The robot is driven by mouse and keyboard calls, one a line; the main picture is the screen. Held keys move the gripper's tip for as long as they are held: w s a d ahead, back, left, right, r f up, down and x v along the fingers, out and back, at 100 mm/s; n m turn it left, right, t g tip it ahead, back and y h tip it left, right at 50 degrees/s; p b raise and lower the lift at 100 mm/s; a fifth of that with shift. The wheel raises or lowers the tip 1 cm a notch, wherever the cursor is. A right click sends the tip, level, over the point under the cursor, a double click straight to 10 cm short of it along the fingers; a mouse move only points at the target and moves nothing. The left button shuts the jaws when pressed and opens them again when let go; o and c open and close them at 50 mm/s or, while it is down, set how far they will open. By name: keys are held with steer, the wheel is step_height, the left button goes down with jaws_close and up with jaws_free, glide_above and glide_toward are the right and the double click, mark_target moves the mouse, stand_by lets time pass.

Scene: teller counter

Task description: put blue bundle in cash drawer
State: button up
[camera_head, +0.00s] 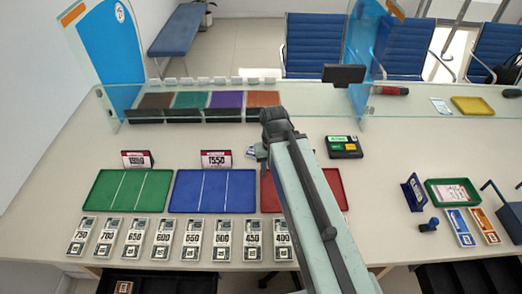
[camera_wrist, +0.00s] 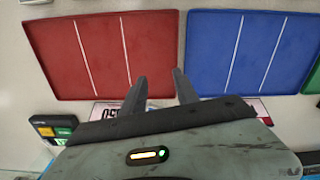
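A blue bundle (camera_head: 459,228) with a white label lies flat on the right part of the counter, beside an orange one (camera_head: 485,226). An open black drawer (camera_head: 170,284) shows below the counter's front edge at the lower left, cut off by the picture. Another dark, drawer-like opening (camera_head: 468,276) shows at the lower right. I cannot tell which is the cash drawer. My gripper (camera_head: 257,152) is over the middle of the counter, far left of the blue bundle. In the wrist view its two fingers (camera_wrist: 161,88) are apart with nothing between them.
Green (camera_head: 127,190), blue (camera_head: 212,190) and red (camera_head: 333,187) trays lie mid-counter, with a row of numbered packs (camera_head: 163,240) in front. A blue stand (camera_head: 413,192), a stamp (camera_head: 429,225) and a green tray (camera_head: 432,190) are near the blue bundle. Glass screens (camera_head: 240,100) stand behind.

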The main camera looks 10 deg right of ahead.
steer(key=o, duration=0.3)
steer(key=shift+w, duration=0.1)
steer(key=o, duration=0.7)
steer(key=w, duration=0.1)
steer(key=w+n, duration=0.1)
steer(key=w, duration=0.1)
steer(key=w+n, duration=0.1)
steer(key=shift+w+d+f+b, duration=0.15)
steer(key=shift+f+b, duration=0.1)
steer(key=shift+b, duration=0.05)
steer(key=shift+c, duration=0.2)
steer(key=w+n, duration=0.3)
steer(key=w, duration=0.1)
steer(key=w+f+n+b, duration=0.1)
steer(key=w+n, duration=0.2)
steer(key=w, duration=0.1)
steer(key=w+n, duration=0.3)
steer(key=w, duration=0.1)
steer(key=shift+w+d+f, duration=0.2)
steer(key=shift+w+d, duration=0.1)
steer(key=shift+w, duration=0.1)
steer(key=f+b, duration=0.8)
steer(key=shift+s+d, duration=0.2)
steer(key=shift+r, duration=0.15)
steer(key=shift+c, duration=0.3)
steer(key=c, duration=1.6)
steer(key=shift+r, duration=0.1)
